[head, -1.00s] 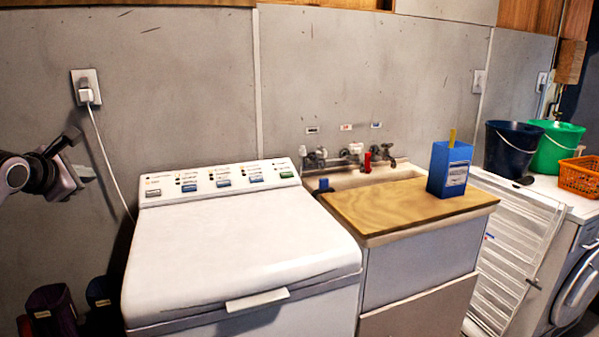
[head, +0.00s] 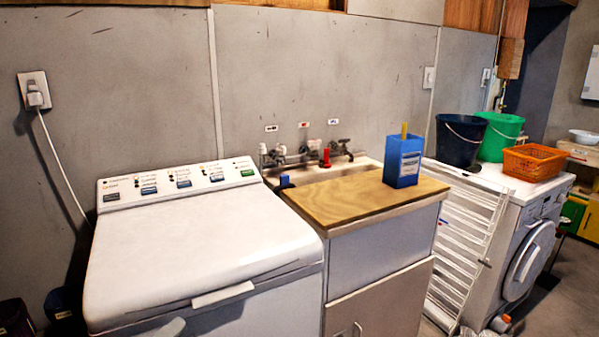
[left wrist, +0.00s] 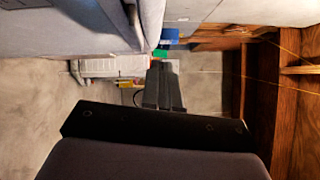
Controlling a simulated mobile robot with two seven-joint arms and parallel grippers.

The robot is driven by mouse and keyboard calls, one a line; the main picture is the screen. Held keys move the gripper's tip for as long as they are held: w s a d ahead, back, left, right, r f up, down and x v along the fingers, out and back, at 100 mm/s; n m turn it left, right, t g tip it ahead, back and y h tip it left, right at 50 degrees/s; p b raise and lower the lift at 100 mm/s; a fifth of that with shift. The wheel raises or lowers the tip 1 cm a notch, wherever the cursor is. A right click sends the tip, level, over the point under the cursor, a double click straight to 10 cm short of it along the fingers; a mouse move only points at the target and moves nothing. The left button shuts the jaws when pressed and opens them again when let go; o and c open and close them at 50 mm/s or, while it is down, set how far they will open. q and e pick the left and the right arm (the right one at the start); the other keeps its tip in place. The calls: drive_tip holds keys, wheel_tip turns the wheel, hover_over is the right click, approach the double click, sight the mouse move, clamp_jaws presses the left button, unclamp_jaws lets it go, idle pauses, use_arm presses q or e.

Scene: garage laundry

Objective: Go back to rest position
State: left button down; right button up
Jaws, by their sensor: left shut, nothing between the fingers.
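My left gripper (left wrist: 163,72) shows in the left wrist view as dark fingers close together, with nothing between them. My right gripper is in neither view.
The white top-loading washer (head: 200,245) stands left of a sink cabinet with a wooden board (head: 350,203). A blue box (head: 403,162) stands on the board. A folded white rack (head: 465,235) leans by a front-loading washer (head: 530,255) holding buckets and an orange basket (head: 535,163).

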use_arm(q)
drive_tip(key=s+d+f+n+g+y, duration=0.3)
drive_tip(key=s+f+n+g+y, duration=0.3)
drive_tip(key=s+f+n, duration=1.3)
drive_tip(key=s+n, duration=0.2)
drive_tip(key=n, duration=0.2)
drive_tip(key=shift+s+f, duration=0.3)
drive_tip(key=shift+f, duration=0.05)
